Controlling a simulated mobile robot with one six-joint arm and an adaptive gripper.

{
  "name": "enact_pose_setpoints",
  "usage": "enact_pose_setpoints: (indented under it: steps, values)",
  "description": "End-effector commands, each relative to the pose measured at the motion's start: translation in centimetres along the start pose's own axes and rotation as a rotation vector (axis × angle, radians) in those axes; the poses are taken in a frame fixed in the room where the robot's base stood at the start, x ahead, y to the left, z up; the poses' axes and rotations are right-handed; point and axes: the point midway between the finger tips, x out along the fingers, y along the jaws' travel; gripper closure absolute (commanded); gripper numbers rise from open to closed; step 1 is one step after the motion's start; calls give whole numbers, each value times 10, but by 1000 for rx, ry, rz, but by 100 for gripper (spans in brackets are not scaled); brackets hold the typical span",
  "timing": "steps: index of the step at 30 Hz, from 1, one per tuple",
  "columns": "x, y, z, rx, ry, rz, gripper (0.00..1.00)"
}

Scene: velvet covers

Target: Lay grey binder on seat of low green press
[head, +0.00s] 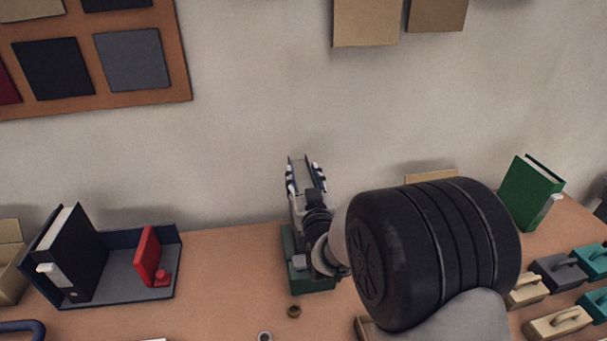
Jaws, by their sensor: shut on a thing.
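My gripper (306,184) is near the picture's middle, its fingers pointing up and away toward the wall. It is shut on the grey binder (301,166), of which only a narrow upper part shows between the fingers. The low green press (289,262) stands on the table, lower in the picture than the gripper. My wrist and arm cover much of the press, and its seat is mostly hidden. I cannot tell how high the binder is above the press or whether they touch.
A dark tray (172,288) at left holds a black binder (80,258) and a red piece (147,255). A green binder (530,195) stands at right, behind several small handled blocks (558,322). Bare table lies left of the press.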

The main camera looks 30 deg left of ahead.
Motion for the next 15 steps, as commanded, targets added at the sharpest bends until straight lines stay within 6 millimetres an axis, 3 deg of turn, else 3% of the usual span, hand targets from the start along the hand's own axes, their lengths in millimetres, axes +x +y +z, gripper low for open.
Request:
enact_pose_setpoints:
  steps: [15]
  values:
    - [0,0,35,0,4,0,100]
